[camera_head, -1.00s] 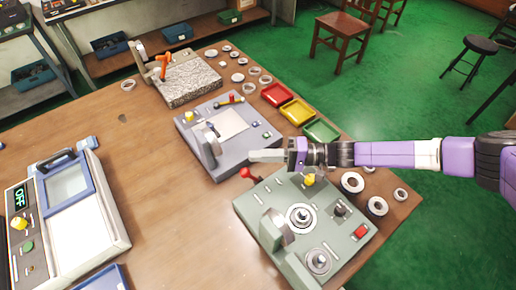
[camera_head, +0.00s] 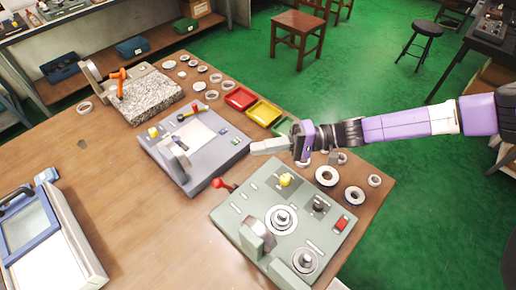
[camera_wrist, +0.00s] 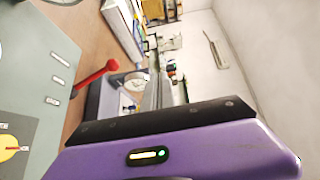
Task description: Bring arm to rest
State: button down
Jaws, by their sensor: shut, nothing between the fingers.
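My gripper (camera_head: 268,146) is shut and empty. In the head view my purple arm reaches in from the right, and the gripper points left, in front of the green tray and above the gap between the two machines. In the wrist view, my purple gripper body fills the bottom and the shut fingers (camera_wrist: 157,82) point up the picture. The grey-green machine (camera_head: 322,235) with a red-knobbed lever (camera_head: 222,184) is below the gripper in the head view. The blue-grey machine (camera_head: 203,172) is to its left. Whether the fingers touch anything cannot be told, but they appear raised.
Red (camera_head: 240,98), yellow (camera_head: 263,112) and partly hidden green (camera_head: 285,126) trays line the table's right edge. Several bearing rings (camera_head: 327,176) lie near the right corner. A granite block (camera_head: 150,97) stands further back. Green floor with chairs (camera_head: 299,33) lies beyond the table.

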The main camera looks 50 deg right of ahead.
dwell(0.4)
jog(key=s+f+n+t+h+b, duration=0.1)
jog(key=s+f+h, duration=0.15)
jog(key=s, duration=0.45)
jog(key=s+a+f+n+t+h+b, duration=0.1)
jog(key=s+f+h, duration=0.1)
jog(key=s+f, duration=0.35)
jog(key=s+f+n+t+h+b, duration=0.1)
jog(key=s+h, duration=0.1)
jog(key=s, duration=0.6)
jog(key=s+a+r+n+h+b, duration=0.1)
jog(key=s+a+r+n+h, duration=0.1)
jog(key=a, duration=0.3)
jog(key=s+a+r+n+t+h+b, duration=0.1)
jog(key=s+a+r+n+h, duration=0.1)
jog(key=a+h, duration=0.3)
jog(key=shift+a+r, duration=0.6)
jog(key=shift+r, duration=0.05)
jog(key=shift+h, duration=0.25)
